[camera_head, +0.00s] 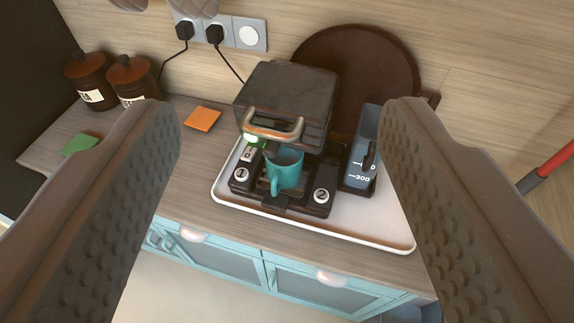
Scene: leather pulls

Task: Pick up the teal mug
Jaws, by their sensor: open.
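The teal mug (286,168) stands upright on the base of a dark coffee machine (287,100), beneath its upper part. The mug's handle faces toward me. My gripper (282,112) is open and empty, with its two textured fingers at the left and right of the view. The mug lies between the fingers in the picture but farther off, and neither finger touches it.
The machine stands on a white tray (385,236) on a wooden counter, with a grey water container (362,150) beside it. A round brown board (365,65) leans behind. Two brown canisters (90,78) stand at the back left. Orange (202,118) and green (80,145) pieces lie on the left counter.

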